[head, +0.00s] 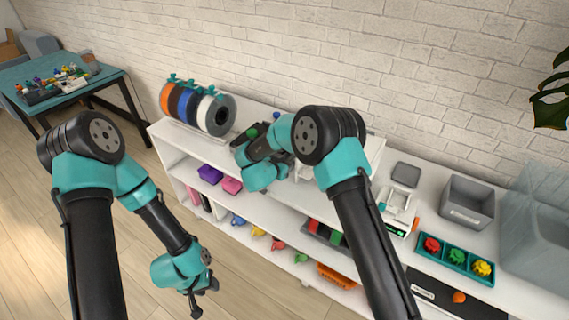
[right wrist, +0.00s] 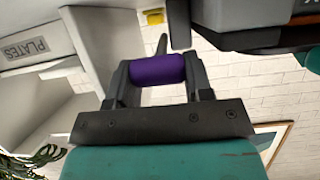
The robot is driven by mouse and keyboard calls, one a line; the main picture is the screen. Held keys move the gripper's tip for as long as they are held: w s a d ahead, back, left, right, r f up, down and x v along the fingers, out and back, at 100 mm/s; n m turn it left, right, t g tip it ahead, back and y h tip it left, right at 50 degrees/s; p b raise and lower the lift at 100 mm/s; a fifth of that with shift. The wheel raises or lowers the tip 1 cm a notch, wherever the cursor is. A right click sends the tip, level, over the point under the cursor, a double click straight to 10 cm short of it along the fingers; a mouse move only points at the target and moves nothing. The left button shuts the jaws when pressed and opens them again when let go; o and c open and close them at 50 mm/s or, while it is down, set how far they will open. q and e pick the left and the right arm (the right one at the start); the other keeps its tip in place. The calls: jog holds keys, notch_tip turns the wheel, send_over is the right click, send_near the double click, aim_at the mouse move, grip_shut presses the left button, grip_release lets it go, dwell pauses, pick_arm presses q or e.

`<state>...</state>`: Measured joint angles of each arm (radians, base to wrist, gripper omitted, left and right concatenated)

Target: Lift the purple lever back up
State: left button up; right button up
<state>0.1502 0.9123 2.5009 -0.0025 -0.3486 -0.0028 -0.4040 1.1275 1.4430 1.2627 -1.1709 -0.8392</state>
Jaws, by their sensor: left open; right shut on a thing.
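The purple lever handle (right wrist: 159,70) shows in the right wrist view as a short purple cylinder. The two dark fingers of my right gripper (right wrist: 158,76) are on either side of it, shut on it. In the head view my right wrist (head: 262,176) is over the shelf top, and I cannot make out the lever there. My left gripper (head: 200,292) is open and empty, low over the floor in front of the shelf.
Filament spools (head: 203,112) stand at the shelf's left end. A grey bin (head: 467,201) and a teal tray (head: 482,273) with coloured pieces are at the right. In the right wrist view, a dark body (right wrist: 245,25) is close to the fingers.

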jog(key=shift+c, duration=0.6)
jog(key=shift+w+d+r+g+y, duration=0.1)
jog(key=shift+r+g+y, duration=0.25)
jog(key=shift+r, duration=0.35)
jog(key=shift+w+d+r+g, duration=0.1)
jog(key=shift+w+r+g, duration=0.05)
jog(key=shift+r, duration=0.4)
jog(key=shift+w+r+g, duration=0.1)
jog(key=shift+w+r, duration=0.05)
jog(key=shift+r, duration=0.4)
jog(key=o, duration=1)
jog(key=shift+s, duration=0.15)
jog(key=v, duration=1.7)
jog(key=shift+r, duration=0.15)
